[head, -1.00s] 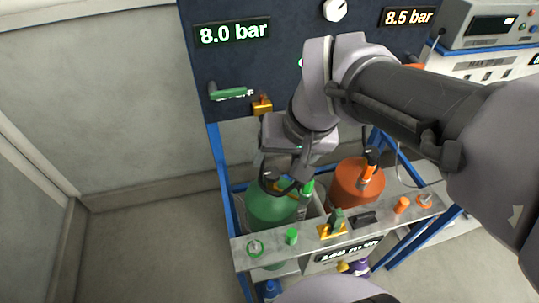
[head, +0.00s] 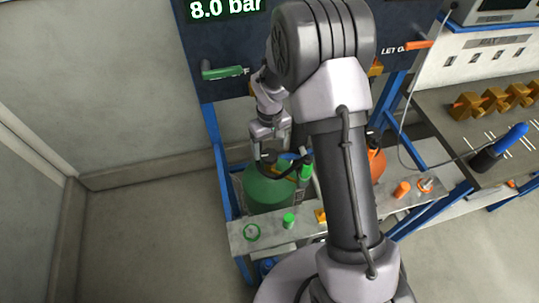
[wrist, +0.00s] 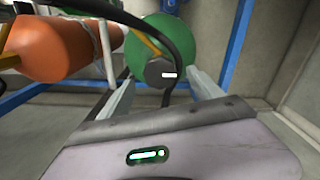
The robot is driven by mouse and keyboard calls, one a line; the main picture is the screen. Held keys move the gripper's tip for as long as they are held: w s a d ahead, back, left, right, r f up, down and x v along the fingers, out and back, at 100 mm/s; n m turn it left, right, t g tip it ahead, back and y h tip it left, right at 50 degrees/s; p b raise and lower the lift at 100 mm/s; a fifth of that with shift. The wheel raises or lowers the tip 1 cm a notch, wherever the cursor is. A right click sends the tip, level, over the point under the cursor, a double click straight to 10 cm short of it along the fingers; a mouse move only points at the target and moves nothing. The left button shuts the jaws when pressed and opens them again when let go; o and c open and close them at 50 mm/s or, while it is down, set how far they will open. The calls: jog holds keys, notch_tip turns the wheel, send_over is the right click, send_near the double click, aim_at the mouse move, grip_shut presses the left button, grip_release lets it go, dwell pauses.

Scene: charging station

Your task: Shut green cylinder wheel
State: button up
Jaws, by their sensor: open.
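The green cylinder (head: 268,195) stands upright in the blue-framed rack, and its domed top also shows in the wrist view (wrist: 188,38). A dark round wheel-like part (wrist: 160,70) with a small white mark sits at its top, and a black hose passes close by. My gripper (head: 270,150) is just above the cylinder top, pointing down. In the wrist view its two grey fingers are spread on either side of the dark part, with nothing held between them. I cannot tell whether they touch it.
An orange cylinder (wrist: 65,50) stands beside the green one. A green handle (head: 222,72) is on the dark panel under the 8.0 bar display (head: 225,8). A shelf (head: 265,236) with green and orange knobs runs in front. Open floor lies at left.

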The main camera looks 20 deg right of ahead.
aim_at(270, 155)
notch_tip(270, 155, down, 3)
jog(key=shift+f+b, duration=0.15)
jog(key=shift+b, duration=0.15)
jog(key=c, duration=1.4)
